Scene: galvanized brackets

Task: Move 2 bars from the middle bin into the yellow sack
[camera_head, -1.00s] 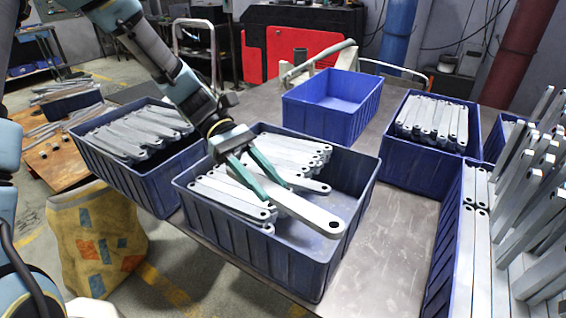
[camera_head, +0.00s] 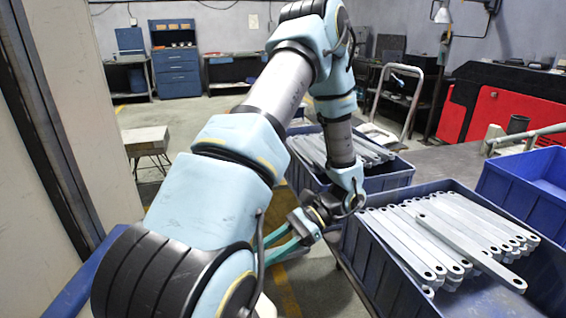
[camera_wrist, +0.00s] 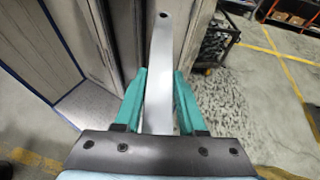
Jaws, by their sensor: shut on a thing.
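My gripper (camera_head: 264,254) is left of the middle bin and outside it, its teal fingers pointing down and left. In the wrist view my gripper (camera_wrist: 159,74) is shut on a light grey bar (camera_wrist: 162,55), which extends away from the fingers and has a hole near its far end. In the head view my arm hides the held bar. The blue middle bin (camera_head: 372,262) at the right holds several flat grey bars (camera_head: 410,235); one loose bar (camera_head: 468,250) lies askew on top.
Another blue bin with bars (camera_head: 385,180) stands behind the middle bin. An empty-looking blue bin (camera_head: 530,180) is at the right edge. A hand truck (camera_head: 398,100) and red cabinet (camera_head: 500,115) are farther back. A wall panel (camera_head: 45,120) stands at the left.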

